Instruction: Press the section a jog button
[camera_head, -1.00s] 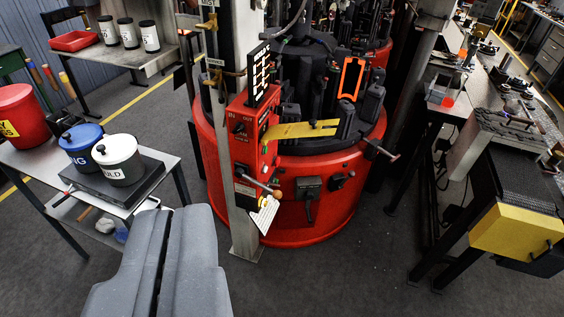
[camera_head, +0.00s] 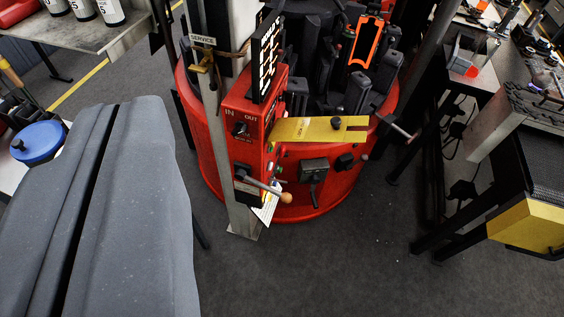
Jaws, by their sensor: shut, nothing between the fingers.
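A red control box (camera_head: 248,125) is fixed to a grey post at the front of the red rotary machine (camera_head: 210,165). Its front carries a dark knob under IN and OUT marks and a lever with a wooden ball end (camera_head: 286,198). Small buttons show on its right side, seen at a steep angle; I cannot tell which is the section A jog button. A yellow plate (camera_head: 320,131) sticks out to the right of the box. My gripper (camera_head: 110,112) is the large grey shape at lower left, shut and empty, in front of and left of the box, apart from it.
A shelf with several white canisters (camera_head: 83,8) is at upper left. A blue-lidded pot (camera_head: 38,143) is partly hidden behind my gripper. A workbench (camera_head: 500,100) with a yellow-fronted unit (camera_head: 530,225) stands at right. The floor (camera_head: 350,265) in front of the machine is clear.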

